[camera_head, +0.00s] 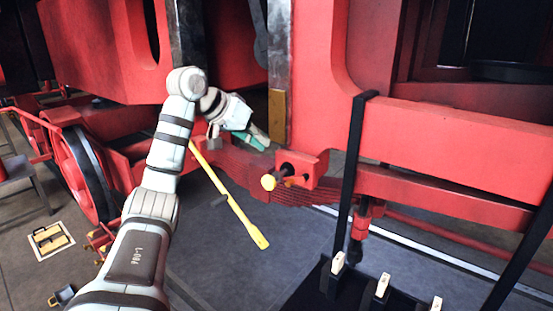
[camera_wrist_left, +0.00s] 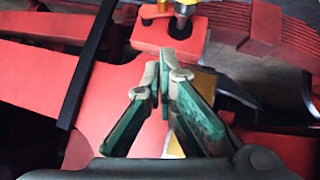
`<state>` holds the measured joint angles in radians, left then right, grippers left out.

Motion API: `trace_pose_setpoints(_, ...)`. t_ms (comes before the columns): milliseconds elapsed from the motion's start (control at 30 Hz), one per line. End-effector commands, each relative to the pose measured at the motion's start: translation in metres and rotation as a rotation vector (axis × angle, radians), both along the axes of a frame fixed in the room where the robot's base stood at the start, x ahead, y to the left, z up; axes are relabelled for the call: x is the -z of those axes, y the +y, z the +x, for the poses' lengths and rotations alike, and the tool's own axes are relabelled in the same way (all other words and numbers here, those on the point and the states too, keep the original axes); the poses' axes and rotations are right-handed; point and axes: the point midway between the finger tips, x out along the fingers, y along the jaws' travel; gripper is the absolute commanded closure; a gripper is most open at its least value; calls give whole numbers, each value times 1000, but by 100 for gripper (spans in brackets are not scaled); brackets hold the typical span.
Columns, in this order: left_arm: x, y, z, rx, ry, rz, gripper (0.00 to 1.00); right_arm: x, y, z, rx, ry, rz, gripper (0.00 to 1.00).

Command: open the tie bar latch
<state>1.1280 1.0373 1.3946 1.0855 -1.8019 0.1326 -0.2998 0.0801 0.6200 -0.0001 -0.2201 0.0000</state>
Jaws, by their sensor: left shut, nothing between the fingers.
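I cannot tell for sure which part is the tie bar latch. My left gripper (camera_head: 262,143) has green fingers, which are shut and empty. In the left wrist view its fingertips (camera_wrist_left: 164,60) point toward the bracket, seemingly apart from it. My right gripper is not in view.
A long yellow bar (camera_head: 235,205) slants down beside my left forearm. Stacked red leaf springs (camera_head: 240,172) lie behind it. A black upright post (camera_head: 351,175) and a black rack with white-topped pegs (camera_head: 380,286) stand at right. A red wheel (camera_head: 82,172) is at left. Grey floor lies below.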

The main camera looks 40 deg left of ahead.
Motion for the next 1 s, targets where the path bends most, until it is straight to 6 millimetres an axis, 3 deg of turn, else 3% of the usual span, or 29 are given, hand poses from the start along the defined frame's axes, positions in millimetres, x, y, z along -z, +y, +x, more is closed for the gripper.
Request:
trace_pose_setpoints(167, 15, -3, 15, 2, 4, -1, 100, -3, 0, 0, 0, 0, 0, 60)
trace_pose_setpoints(533, 67, -10, 73, 2, 3, -4, 100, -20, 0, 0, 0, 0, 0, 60)
trace_pose_setpoints(700, 95, -16, 72, 1, 3, 1, 100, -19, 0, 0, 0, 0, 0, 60)
trace_pose_setpoints(1000, 105, -18, 72, 0, -1, 1, 100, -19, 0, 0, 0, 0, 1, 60)
